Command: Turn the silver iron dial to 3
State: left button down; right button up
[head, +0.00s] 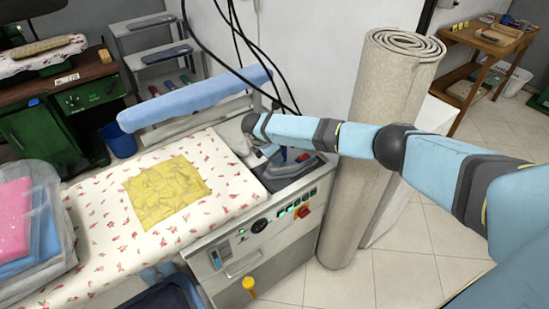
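The silver iron (294,167) rests on the dark pad at the right end of the ironing table, with its tip partly behind my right arm. Small blue and red parts show on top of it. I cannot make out its dial or any numbers at this size. My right arm reaches in from the right above the iron, bent down at the wrist. My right gripper (271,152) is low at the iron's left side, close to or touching it. Its fingers are too small and covered to tell if they are open. My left gripper is not in view.
The ironing table (90,225) has a flowered cover with a folded yellow cloth (167,192). Its front panel carries a black round dial (259,225) and a red switch (303,211). A rolled carpet (375,150) stands just right. A blue padded arm (195,95) lies behind.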

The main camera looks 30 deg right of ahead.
jog(key=shift+x, duration=1.45)
jog(key=shift+c, duration=0.5)
jog(key=c, duration=0.8)
jog(key=shift+a+m+g, duration=0.1)
jog(key=shift+m+g, duration=0.4)
jog(key=shift+m, duration=0.6)
jog(key=m, duration=0.2)
jog(key=shift+w+m+g, duration=0.1)
jog(key=shift+m+g, duration=0.2)
jog(key=shift+g, duration=0.1)
jog(key=o, duration=0.9)
